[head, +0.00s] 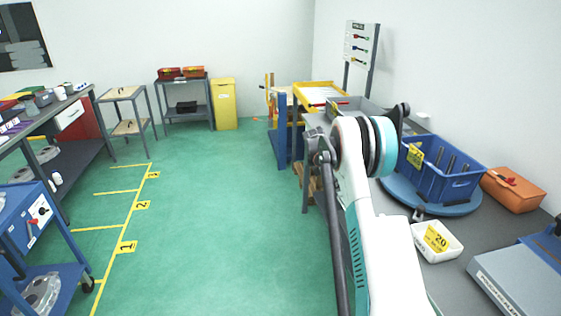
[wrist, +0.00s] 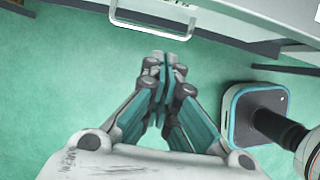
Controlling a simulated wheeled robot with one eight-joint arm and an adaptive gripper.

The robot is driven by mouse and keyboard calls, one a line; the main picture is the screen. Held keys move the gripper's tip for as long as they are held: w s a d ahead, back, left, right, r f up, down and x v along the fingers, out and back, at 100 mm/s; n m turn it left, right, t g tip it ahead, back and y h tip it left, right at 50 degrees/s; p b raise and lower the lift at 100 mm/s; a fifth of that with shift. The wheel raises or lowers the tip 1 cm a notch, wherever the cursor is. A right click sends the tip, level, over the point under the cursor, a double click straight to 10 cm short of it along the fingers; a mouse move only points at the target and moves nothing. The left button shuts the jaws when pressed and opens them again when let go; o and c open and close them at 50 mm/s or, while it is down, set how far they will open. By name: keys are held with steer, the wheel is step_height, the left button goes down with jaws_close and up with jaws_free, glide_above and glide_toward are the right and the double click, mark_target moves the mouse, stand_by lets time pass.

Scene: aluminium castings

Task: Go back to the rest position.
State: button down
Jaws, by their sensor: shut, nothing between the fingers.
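My gripper (wrist: 165,62) shows in the wrist view with its two teal-padded fingers together and nothing between them. It is over the green floor, just short of a grey cabinet front with a pale handle (wrist: 153,27). In the head view my white arm rises in front of the right-hand bench and bends at a dark joint with a teal ring. The gripper itself cannot be made out there.
The grey bench (head: 452,285) at right carries a blue crate (head: 450,183) on a round blue base, a white tray (head: 437,250) and an orange case (head: 512,190). A blue cart (head: 30,225) stands at left. The green floor (head: 215,215) between is clear.

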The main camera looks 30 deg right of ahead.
steer(key=shift+a, duration=0.1)
steer(key=s+a+r+m+t, duration=0.2)
steer(key=a+r+m, duration=0.1)
steer(key=a+r, duration=0.95)
steer(key=s+a+r+m+t+y, duration=0.1)
steer(key=s+a+r+m+t, duration=0.15)
steer(key=s+a+r, duration=0.85)
steer(key=s+a+r+m+t+y, duration=0.15)
steer(key=s+a+r+m, duration=0.3)
steer(key=s+a, duration=0.6)
steer(key=s+a+f+m+t+y, duration=0.1)
steer(key=s+a+f+m, duration=0.1)
steer(key=s, duration=0.4)
steer(key=s+a+f+m+t, duration=0.1)
steer(key=s+a+f+m, duration=0.1)
steer(key=s+a+f, duration=0.2)
steer(key=shift+s+a+m+y, duration=0.4)
steer(key=shift+s+a, duration=0.35)
steer(key=shift+s, duration=0.4)
